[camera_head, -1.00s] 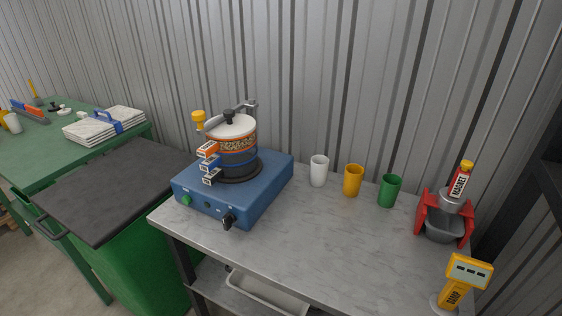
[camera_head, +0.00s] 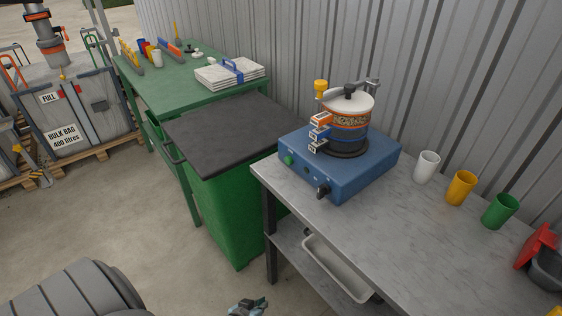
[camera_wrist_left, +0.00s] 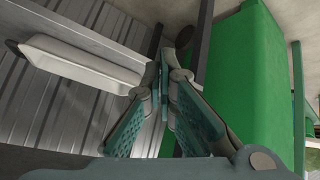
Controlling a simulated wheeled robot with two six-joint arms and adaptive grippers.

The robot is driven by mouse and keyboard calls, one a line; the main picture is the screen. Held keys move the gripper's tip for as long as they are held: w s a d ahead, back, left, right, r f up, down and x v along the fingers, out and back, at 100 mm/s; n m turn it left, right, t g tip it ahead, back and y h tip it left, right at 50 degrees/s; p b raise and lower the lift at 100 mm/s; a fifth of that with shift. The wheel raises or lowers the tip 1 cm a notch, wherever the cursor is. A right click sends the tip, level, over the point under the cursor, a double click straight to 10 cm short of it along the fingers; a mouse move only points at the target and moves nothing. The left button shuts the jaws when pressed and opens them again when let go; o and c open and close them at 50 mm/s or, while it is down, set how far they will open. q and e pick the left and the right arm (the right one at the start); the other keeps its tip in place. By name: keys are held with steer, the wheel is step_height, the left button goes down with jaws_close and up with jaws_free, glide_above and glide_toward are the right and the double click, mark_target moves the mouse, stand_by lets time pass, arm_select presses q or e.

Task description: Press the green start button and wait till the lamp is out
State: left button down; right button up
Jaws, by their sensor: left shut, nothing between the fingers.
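The green start button (camera_head: 288,159) is on the left of the front face of a blue machine (camera_head: 345,182), which stands on the left end of a grey table. A small dark round spot sits right of the button; I cannot tell whether it is the lamp or whether any lamp is lit. A dark knob (camera_head: 323,190) is further right. My left gripper (camera_head: 250,306) shows at the bottom edge, low and well short of the machine. In the left wrist view its fingers (camera_wrist_left: 165,82) are shut and empty. The right gripper is not in view.
A green bin (camera_head: 232,212) with a dark lid stands left of the grey table (camera_head: 400,225). A white tray (camera_head: 335,268) is on the shelf below. White, yellow and green cups stand right of the machine. The concrete floor (camera_head: 150,215) before the bin is clear.

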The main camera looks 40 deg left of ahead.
mark_target(288, 161)
arm_select(q)
steer(key=w+a+r+n+t+y, duration=0.1)
steer(key=w+r+n+t, duration=0.3)
steer(key=w+r, duration=0.7)
steer(key=w+a+r+n+t+y, duration=0.1)
steer(key=a+r+n+y, duration=0.1)
steer(key=r+n, duration=0.3)
steer(key=w+a+r+n+t+y, duration=0.1)
steer(key=a+r+n+y, duration=0.1)
steer(key=r+n, duration=0.3)
steer(key=w+a+r+n+t+y+p, duration=0.1)
steer(key=a+r+n, duration=0.3)
steer(key=r, duration=0.6)
steer(key=shift+w+r+n+y, duration=0.2)
steer(key=shift+n+y, duration=0.4)
steer(key=shift+y, duration=0.3)
steer(key=b+x, duration=0.2)
steer(key=x, duration=0.8)
steer(key=shift+d, duration=0.1)
steer(key=w, duration=0.1)
steer(key=w+b, duration=0.1)
steer(key=w, duration=0.1)
steer(key=shift+w+d, duration=0.2)
steer(key=shift+d, duration=0.2)
steer(key=shift+w+d, duration=0.15)
steer(key=shift+w, duration=0.15)
